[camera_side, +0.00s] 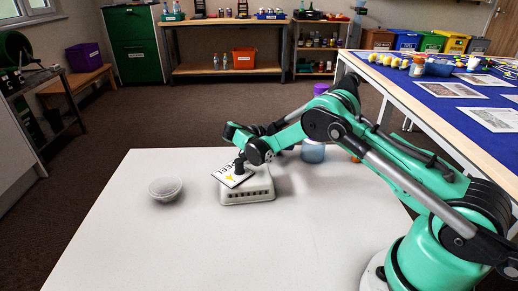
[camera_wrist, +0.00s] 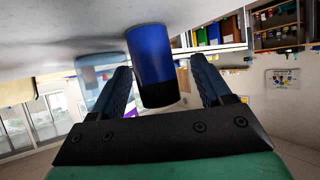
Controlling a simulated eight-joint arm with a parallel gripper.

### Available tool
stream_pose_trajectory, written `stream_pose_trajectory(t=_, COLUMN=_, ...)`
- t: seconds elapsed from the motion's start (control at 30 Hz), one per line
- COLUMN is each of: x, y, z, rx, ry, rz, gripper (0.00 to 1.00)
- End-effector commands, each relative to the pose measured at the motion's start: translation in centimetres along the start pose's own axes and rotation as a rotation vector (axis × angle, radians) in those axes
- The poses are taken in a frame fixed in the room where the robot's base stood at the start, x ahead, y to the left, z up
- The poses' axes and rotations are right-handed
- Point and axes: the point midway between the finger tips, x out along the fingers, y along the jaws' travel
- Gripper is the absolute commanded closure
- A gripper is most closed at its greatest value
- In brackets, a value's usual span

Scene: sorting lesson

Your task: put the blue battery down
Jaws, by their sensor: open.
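The blue battery (camera_wrist: 152,58), a cylinder with a black end, shows between my fingers in the wrist view, which looks upside down. Its blue end is against the pale surface at the top of that view. My gripper (camera_wrist: 160,65) is open around it, with a gap at the right finger; whether the left finger touches cannot be told. In the side view my gripper (camera_side: 240,165) points down over a grey box (camera_side: 248,192) with a white card (camera_side: 232,174) bearing a yellow mark. The battery cannot be made out there.
A clear bowl (camera_side: 166,189) stands left of the box on the white table (camera_side: 120,245). A blue translucent jar (camera_side: 313,153) stands behind my arm, with an orange item (camera_side: 355,159) to its right. The table's front left is clear.

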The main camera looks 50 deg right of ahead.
Motion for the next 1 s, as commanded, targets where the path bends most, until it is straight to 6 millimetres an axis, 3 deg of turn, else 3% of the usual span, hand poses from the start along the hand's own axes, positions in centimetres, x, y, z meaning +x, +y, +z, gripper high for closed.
stream_pose_trajectory(t=0.23, x=0.1, y=0.0, z=0.0, rx=-0.001, ry=0.0, rz=0.0, gripper=0.32)
stream_pose_trajectory(t=0.4, x=0.1, y=0.0, z=0.0, rx=-0.001, ry=-0.001, rz=0.0, gripper=0.8)
stream_pose_trajectory(t=0.47, x=0.1, y=0.0, z=0.0, rx=-0.001, ry=-0.001, rz=0.0, gripper=0.97)
stream_pose_trajectory(t=0.5, x=0.1, y=0.0, z=0.0, rx=-0.001, ry=-0.001, rz=0.0, gripper=1.0)
stream_pose_trajectory(t=0.83, x=0.0, y=0.0, z=-0.1, rx=-0.001, ry=-0.001, rz=0.0, gripper=1.0)
stream_pose_trajectory(t=1.0, x=-0.6, y=0.0, z=-1.2, rx=-0.001, ry=-0.001, rz=0.0, gripper=1.0)
